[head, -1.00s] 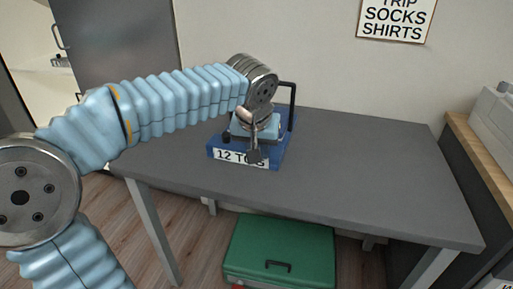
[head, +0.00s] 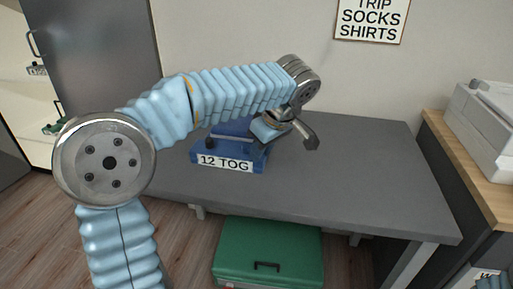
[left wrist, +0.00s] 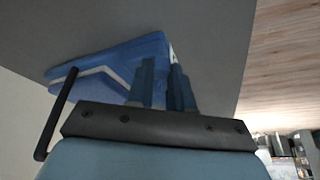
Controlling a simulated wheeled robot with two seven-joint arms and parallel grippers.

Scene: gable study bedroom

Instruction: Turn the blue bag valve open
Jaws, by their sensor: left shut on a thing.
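A blue bag (head: 232,152) with a white "12 TOG" label lies on the grey table, left of its middle, and its blue body with a paler band also shows in the left wrist view (left wrist: 95,68). My left gripper (head: 268,130) is at the bag's right rear part, partly behind my own wrist. In the left wrist view its two blue fingers (left wrist: 165,78) are close together against the bag's edge, shut on what appears to be the valve. The valve itself is hidden by the fingers and wrist. My right gripper is not in view.
The table (head: 370,175) is bare right of the bag. A green case (head: 268,250) is on the floor below its front edge. A pale machine (head: 485,120) stands on a wooden counter at right. A grey cabinet (head: 100,70) stands behind at left.

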